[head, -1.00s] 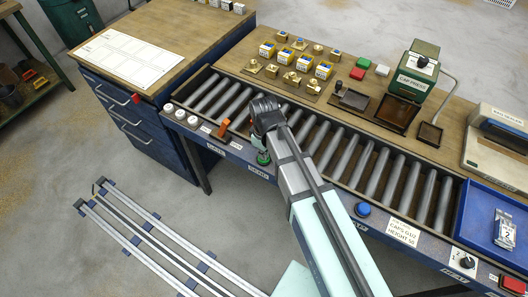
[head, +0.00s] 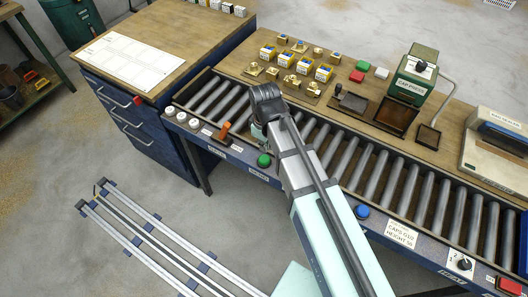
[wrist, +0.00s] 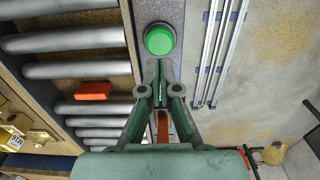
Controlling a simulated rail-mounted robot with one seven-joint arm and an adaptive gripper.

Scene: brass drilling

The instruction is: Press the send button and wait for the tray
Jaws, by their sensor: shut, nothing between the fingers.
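The green button (head: 264,160) sits on the conveyor's front rail, above a small label I cannot read clearly. It shows large and round in the wrist view (wrist: 159,40). My gripper (wrist: 160,64) is shut and empty, with its fingertips just short of the button in that view. I cannot tell the exact gap. In the head view my arm mostly hides the gripper (head: 258,131), which is just behind the button. No tray shows on the visible rollers (head: 375,170).
An orange lever (head: 224,130) stands left of the button. A blue button (head: 362,211), a dial (head: 464,263) and a red button (head: 509,286) are farther right. Brass parts (head: 291,81) and the cap press (head: 416,75) stand behind the conveyor.

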